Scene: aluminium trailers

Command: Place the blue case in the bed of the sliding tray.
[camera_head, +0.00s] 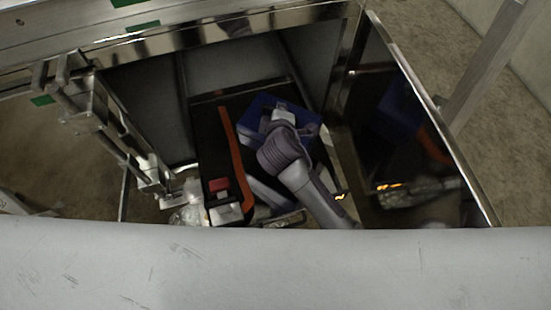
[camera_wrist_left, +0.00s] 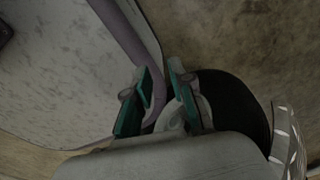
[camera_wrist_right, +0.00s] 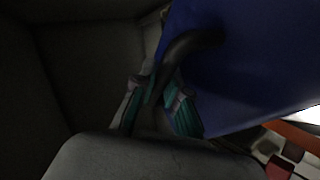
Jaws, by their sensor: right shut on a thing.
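The blue case (camera_head: 257,108) is inside the open metal compartment in the head view, over the far part of the dark sliding tray (camera_head: 208,125). I cannot tell whether the case rests on the tray bed or hangs just above it. My right gripper (camera_head: 279,112) reaches in from below and is shut on the case's dark handle. In the right wrist view the case (camera_wrist_right: 245,65) fills the upper right, and the gripper (camera_wrist_right: 162,88) has its teal fingers at the black handle (camera_wrist_right: 188,43).
A shiny metal door (camera_head: 410,140) stands at the right. A metal bracket (camera_head: 100,120) stands at the left.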

